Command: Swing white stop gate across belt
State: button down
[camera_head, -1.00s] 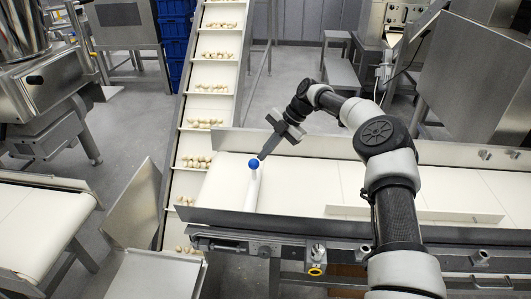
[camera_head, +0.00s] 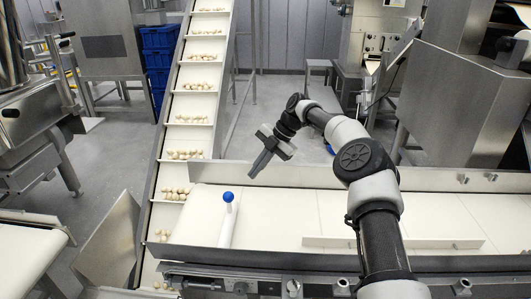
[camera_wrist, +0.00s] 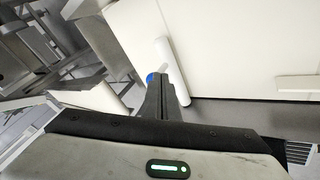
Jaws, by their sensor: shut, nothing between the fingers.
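The white stop gate (camera_head: 225,228) is a slim white bar at the left end of the wide white belt (camera_head: 275,215). A blue ball knob (camera_head: 228,197) tops it. In the head view it runs from near the front rail toward the back, roughly crosswise to the belt. My gripper (camera_head: 256,172) is shut and empty, up and right of the knob, near the back rail, and apart from it in the picture. In the wrist view the gate (camera_wrist: 172,72) lies just beyond the fingers (camera_wrist: 161,90), which partly cover the blue knob (camera_wrist: 150,78).
A metal back rail (camera_head: 340,177) and a front rail (camera_head: 330,262) edge the belt. A low white strip (camera_head: 390,243) stands on it at right. Blue crates (camera_head: 160,62) stand behind.

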jog(key=r+p, duration=0.1)
jog(key=p, duration=0.2)
jog(key=w+d+r+p, duration=0.1)
jog(key=r+p, duration=0.1)
jog(key=p, duration=0.1)
jog(key=w+d+r+p, duration=0.1)
jog(key=p, duration=0.2)
jog(key=shift+d+r+p, duration=0.15)
jog(key=shift+r+p, duration=0.15)
jog(key=shift+r, duration=0.1)
jog(key=shift+f+p, duration=0.15)
jog(key=shift+p, duration=0.15)
